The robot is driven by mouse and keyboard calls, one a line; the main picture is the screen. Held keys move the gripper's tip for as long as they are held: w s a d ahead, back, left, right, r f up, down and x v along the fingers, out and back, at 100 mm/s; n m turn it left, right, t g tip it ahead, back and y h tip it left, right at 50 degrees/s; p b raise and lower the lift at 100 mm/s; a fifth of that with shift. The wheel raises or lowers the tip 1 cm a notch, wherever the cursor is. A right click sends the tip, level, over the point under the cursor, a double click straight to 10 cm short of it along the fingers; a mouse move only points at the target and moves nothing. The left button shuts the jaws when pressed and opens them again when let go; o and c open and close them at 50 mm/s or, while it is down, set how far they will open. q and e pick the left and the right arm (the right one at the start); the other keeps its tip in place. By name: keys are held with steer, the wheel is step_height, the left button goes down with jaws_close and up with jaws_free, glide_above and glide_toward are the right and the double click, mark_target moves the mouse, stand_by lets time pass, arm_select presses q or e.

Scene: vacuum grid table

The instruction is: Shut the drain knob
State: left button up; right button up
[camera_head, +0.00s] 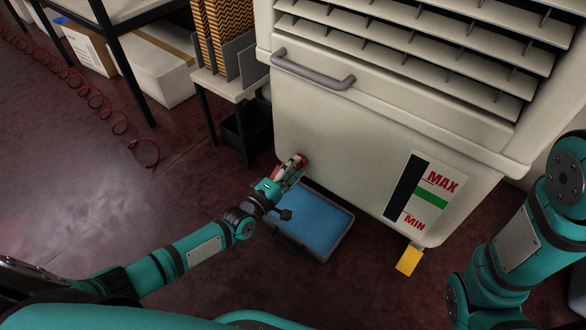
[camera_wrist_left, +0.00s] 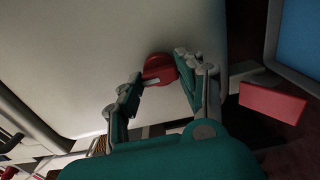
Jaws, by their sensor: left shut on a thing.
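The red drain knob (camera_head: 301,159) sits low on the front of the pale cabinet (camera_head: 345,150), near its left lower corner. My left gripper (camera_head: 291,168) reaches it from the left and partly hides it. In the left wrist view the knob (camera_wrist_left: 158,67) lies at the tips of my left gripper (camera_wrist_left: 161,78), with a finger on either side. The gripper is shut on the knob. My right arm shows at the right of the head view, but its gripper is out of view.
A tray of blue liquid (camera_head: 312,226) stands on the floor just below the knob. A yellow piece (camera_head: 408,261) shows under the MAX/MIN gauge (camera_head: 425,194). A small table with folded filters (camera_head: 222,35) stands left of the cabinet. A red flat piece (camera_wrist_left: 272,102) shows in the wrist view.

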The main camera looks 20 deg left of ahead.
stand_by(0.5)
arm_select(q)
steer(key=o, duration=1.2)
steer(key=shift+c, duration=0.2)
steer(key=shift+s+a, duration=0.1)
steer(key=v, duration=1.2)
